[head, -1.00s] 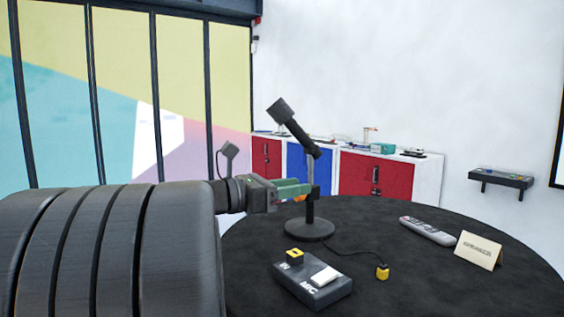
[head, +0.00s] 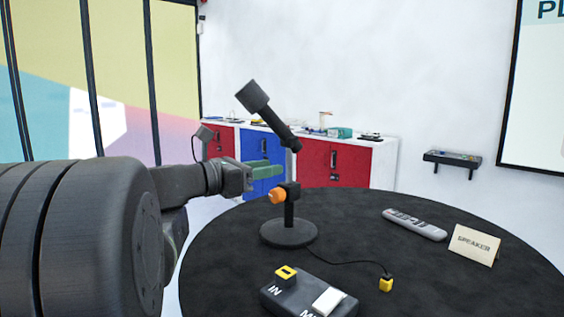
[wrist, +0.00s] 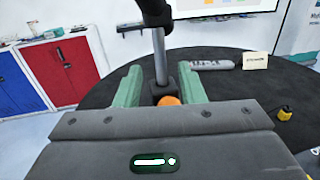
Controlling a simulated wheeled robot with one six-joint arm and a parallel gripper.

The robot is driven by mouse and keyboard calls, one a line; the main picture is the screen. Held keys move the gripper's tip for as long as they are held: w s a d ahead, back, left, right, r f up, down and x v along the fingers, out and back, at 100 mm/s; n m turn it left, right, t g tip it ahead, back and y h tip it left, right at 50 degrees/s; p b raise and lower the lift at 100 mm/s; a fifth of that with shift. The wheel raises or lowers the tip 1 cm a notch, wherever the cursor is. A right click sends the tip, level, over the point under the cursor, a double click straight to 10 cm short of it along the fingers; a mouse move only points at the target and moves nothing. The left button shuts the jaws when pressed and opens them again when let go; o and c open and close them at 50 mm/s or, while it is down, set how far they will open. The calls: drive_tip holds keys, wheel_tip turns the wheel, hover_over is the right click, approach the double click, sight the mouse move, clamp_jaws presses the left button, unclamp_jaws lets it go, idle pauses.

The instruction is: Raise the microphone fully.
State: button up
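The black microphone (head: 270,114) tilts up to the left on a stand with a round black base (head: 288,233) on the table. A grey pole (wrist: 160,57) shows between the microphone's lower joint and the black collar in the wrist view. An orange knob (head: 278,196) sits on the collar, facing me; it also shows in the wrist view (wrist: 168,101). My gripper (head: 268,171) has green fingers, apart and empty, slightly left of the stand and above the knob's height in the head view. In the wrist view the gripper (wrist: 161,88) has the knob and pole between its fingers' lines, farther off.
The round black table (head: 360,265) also holds a switch box (head: 300,299), a cable with a yellow plug (head: 386,284), a remote (head: 414,224) and a speaker card (head: 474,245). Red and blue cabinets (head: 330,168) stand behind. Space between the stand and the remote is clear.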

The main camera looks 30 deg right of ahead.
drive_tip(key=d, duration=0.8)
drive_tip(key=shift+w+d+p, duration=0.25)
drive_tip(key=shift+w+p, duration=0.1)
clamp_jaws()
